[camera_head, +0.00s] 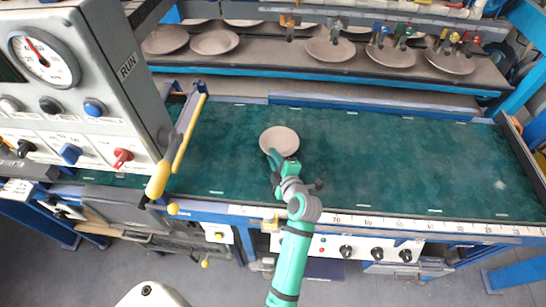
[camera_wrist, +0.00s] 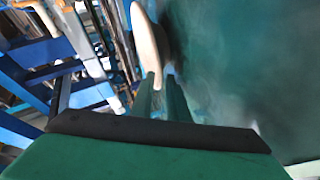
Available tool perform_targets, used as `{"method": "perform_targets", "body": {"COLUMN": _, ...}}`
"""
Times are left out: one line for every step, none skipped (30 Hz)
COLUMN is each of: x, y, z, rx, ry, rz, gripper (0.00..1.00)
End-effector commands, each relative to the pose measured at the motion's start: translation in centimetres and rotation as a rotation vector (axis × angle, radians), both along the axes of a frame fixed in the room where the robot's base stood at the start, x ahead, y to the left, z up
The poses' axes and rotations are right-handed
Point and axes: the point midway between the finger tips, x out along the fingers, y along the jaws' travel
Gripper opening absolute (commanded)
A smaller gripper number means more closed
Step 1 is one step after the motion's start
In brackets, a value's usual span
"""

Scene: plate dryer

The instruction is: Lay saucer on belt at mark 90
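The pale beige saucer (camera_head: 279,139) shows over the green belt (camera_head: 400,160), left of the belt's middle. My gripper (camera_head: 273,157) is at the saucer's near rim. In the wrist view the saucer (camera_wrist: 146,40) appears nearly edge-on, and its rim sits between the two fingertips (camera_wrist: 160,85), so the gripper looks shut on it. I cannot tell how high the saucer is above the belt. The ruler (camera_head: 400,224) runs along the belt's front edge. The number 70 is readable just right of my arm. Mark 90 is not readable.
A shelf (camera_head: 270,58) behind the belt holds several similar saucers. A grey control box (camera_head: 85,85) with a dial stands at the left, beside a yellow-edged bar (camera_head: 180,140) over the belt. Knobs (camera_head: 375,251) line the front panel. The belt's right side is clear.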

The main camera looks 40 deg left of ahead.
Motion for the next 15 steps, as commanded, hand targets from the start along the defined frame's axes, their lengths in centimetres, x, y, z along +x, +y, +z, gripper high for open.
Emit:
{"method": "perform_targets", "body": {"x": 0.0, "y": 0.0, "z": 0.0, "rx": 0.0, "ry": 0.0, "rz": 0.0, "gripper": 0.14}}
{"method": "perform_targets", "body": {"x": 0.0, "y": 0.0, "z": 0.0, "rx": 0.0, "ry": 0.0, "rz": 0.0, "gripper": 0.14}}
{"method": "perform_targets", "body": {"x": 0.0, "y": 0.0, "z": 0.0, "rx": 0.0, "ry": 0.0, "rz": 0.0, "gripper": 0.14}}
{"method": "perform_targets", "body": {"x": 0.0, "y": 0.0, "z": 0.0, "rx": 0.0, "ry": 0.0, "rz": 0.0, "gripper": 0.14}}
{"method": "perform_targets", "body": {"x": 0.0, "y": 0.0, "z": 0.0, "rx": 0.0, "ry": 0.0, "rz": 0.0, "gripper": 0.14}}
{"method": "perform_targets", "body": {"x": 0.0, "y": 0.0, "z": 0.1, "rx": 0.0, "ry": 0.0, "rz": 0.0, "gripper": 0.14}}
{"method": "perform_targets", "body": {"x": 0.0, "y": 0.0, "z": 0.2, "rx": 0.0, "ry": -0.001, "rz": 0.0, "gripper": 0.14}}
{"method": "perform_targets", "body": {"x": 0.0, "y": -0.1, "z": 0.3, "rx": 0.0, "ry": 0.0, "rz": 0.0, "gripper": 0.14}}
{"method": "perform_targets", "body": {"x": -0.2, "y": -0.4, "z": 0.3, "rx": 0.0, "ry": 0.0, "rz": -0.001, "gripper": 0.14}}
{"method": "perform_targets", "body": {"x": -0.4, "y": -0.6, "z": 0.4, "rx": 0.0, "ry": 0.0, "rz": 0.0, "gripper": 0.14}}
{"method": "perform_targets", "body": {"x": -0.6, "y": -0.9, "z": 0.5, "rx": 0.0, "ry": 0.0, "rz": 0.0, "gripper": 0.14}}
{"method": "perform_targets", "body": {"x": -0.9, "y": -1.4, "z": 0.7, "rx": 0.0, "ry": 0.0, "rz": 0.0, "gripper": 0.14}}
{"method": "perform_targets", "body": {"x": -1.1, "y": -1.8, "z": 0.9, "rx": 0.0, "ry": -0.001, "rz": -0.001, "gripper": 0.14}}
{"method": "perform_targets", "body": {"x": -1.4, "y": -2.2, "z": 1.1, "rx": 0.0, "ry": 0.0, "rz": -0.001, "gripper": 0.14}}
{"method": "perform_targets", "body": {"x": -1.8, "y": -2.9, "z": 1.3, "rx": -0.001, "ry": 0.0, "rz": -0.002, "gripper": 0.14}}
